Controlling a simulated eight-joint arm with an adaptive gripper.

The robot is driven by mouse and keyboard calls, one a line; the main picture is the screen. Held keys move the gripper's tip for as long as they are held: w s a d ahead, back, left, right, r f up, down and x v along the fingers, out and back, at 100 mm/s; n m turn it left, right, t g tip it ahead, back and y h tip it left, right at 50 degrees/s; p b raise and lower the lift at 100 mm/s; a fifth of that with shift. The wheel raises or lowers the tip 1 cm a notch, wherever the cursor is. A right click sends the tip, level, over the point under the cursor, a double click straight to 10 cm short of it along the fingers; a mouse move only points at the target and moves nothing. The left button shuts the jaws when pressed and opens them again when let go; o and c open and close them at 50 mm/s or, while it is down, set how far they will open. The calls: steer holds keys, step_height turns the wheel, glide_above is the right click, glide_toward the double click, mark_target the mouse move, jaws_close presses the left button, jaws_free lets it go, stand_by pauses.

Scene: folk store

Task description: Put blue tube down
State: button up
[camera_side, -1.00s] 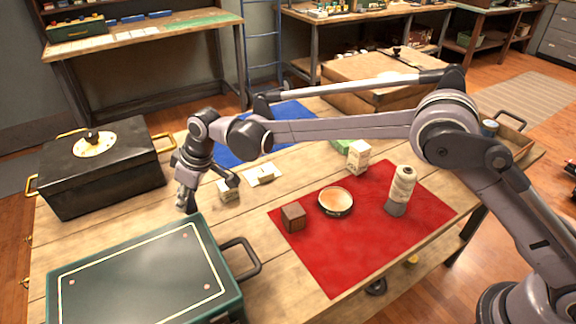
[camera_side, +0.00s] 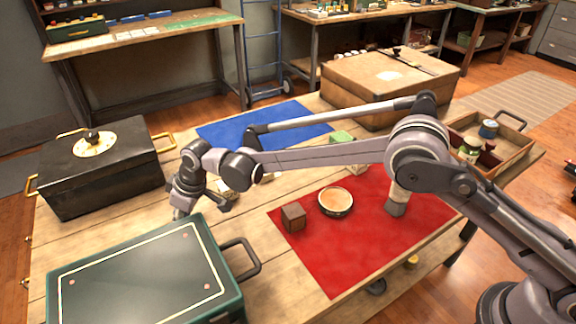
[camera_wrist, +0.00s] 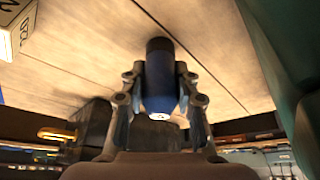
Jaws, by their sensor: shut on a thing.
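The blue tube (camera_wrist: 160,92) shows in the wrist view, dark blue with a black end and a pale round end toward the camera. My gripper (camera_wrist: 160,72) has its two fingers on either side of the tube and is shut on it. The wooden tabletop lies behind the tube; I cannot tell whether the tube touches it. In the side view my gripper (camera_side: 181,211) points down over the table between the black box (camera_side: 105,178) and the green case (camera_side: 145,270). The tube cannot be made out there.
A red mat (camera_side: 345,255) holds a brown cube (camera_side: 293,218), a bowl (camera_side: 336,201) and a bottle partly hidden by my arm. A blue mat (camera_side: 225,133) lies behind. Small pale boxes sit right of my gripper. The green case's handle (camera_side: 250,262) sticks out rightward.

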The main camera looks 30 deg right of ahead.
steer(key=o, duration=0.8)
steer(key=shift+o, duration=0.2)
steer(key=v, duration=1.2)
steer(key=s+d+r+m+t+h, duration=0.15)
steer(key=s+d+r, duration=0.3)
steer(key=d, duration=0.75)
steer(key=s+d+r+m+t+y, duration=0.1)
steer(key=s+d+r+m, duration=0.4)
steer(key=d, duration=0.6)
steer(key=s+d+f+m+h, duration=0.1)
steer(key=s+d+f, duration=0.1)
steer(key=s+d, duration=0.6)
steer(key=s+d+f+m+t+h, duration=0.1)
steer(key=s+d+f, duration=0.1)
steer(key=s+d, duration=0.5)
steer(key=shift+s+d+f+h, duration=0.3)
steer(key=shift+s+d+h, duration=0.05)
steer(key=shift+s, duration=0.15)
steer(key=shift+m+t, duration=0.25)
